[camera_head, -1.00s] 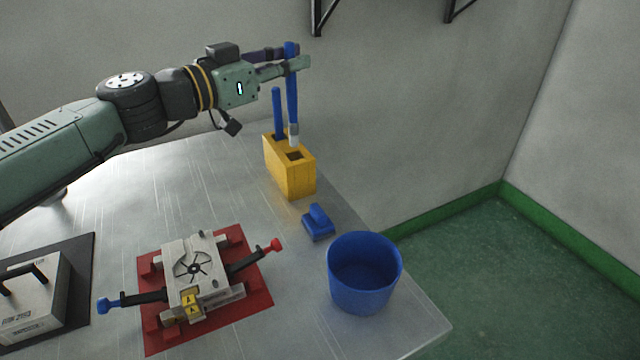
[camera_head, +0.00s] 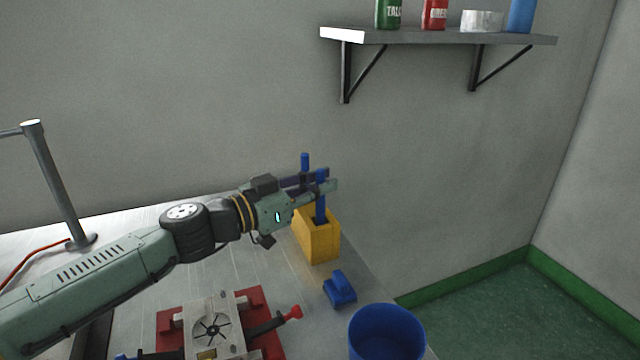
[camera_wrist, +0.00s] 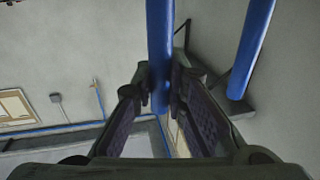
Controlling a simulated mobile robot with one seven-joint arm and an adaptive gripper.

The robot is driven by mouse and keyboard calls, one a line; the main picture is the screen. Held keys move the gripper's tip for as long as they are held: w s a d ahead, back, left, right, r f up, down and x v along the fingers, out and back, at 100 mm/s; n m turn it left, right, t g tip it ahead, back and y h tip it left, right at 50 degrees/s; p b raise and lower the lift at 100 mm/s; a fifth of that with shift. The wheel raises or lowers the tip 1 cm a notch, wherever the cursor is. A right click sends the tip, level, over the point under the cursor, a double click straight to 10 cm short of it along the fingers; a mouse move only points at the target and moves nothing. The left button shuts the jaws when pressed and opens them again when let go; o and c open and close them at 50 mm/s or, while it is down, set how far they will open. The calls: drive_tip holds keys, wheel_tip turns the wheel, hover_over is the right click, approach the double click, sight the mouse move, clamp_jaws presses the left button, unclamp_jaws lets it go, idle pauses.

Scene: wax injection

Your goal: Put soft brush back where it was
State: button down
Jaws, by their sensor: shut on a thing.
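My gripper (camera_head: 323,182) is shut on the blue handle of the soft brush (camera_head: 321,207). The brush is upright, and its lower end is inside the front slot of the yellow holder (camera_head: 321,243). Its bristles are hidden in the holder. Whether it touches the slot's bottom cannot be told. In the wrist view the held handle (camera_wrist: 160,45) stands between my fingers. A second blue handle (camera_head: 305,161) rises behind my gripper; it also shows at the right of the wrist view (camera_wrist: 251,45).
A small blue block with a grip (camera_head: 340,290) and a blue bin (camera_head: 387,335) are in front of the holder. A mould on a red plate (camera_head: 213,329) is at lower left. A shelf with bottles (camera_head: 440,37) is on the wall above.

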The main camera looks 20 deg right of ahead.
drive_tip(key=shift+f, duration=0.1)
drive_tip(key=c, duration=2.1)
unclamp_jaws()
drive_tip(key=shift+f, duration=0.1)
drive_tip(key=o, duration=0.5)
drive_tip(key=b+v, duration=0.2)
drive_tip(key=v, duration=1)
drive_tip(key=shift+b, duration=0.35)
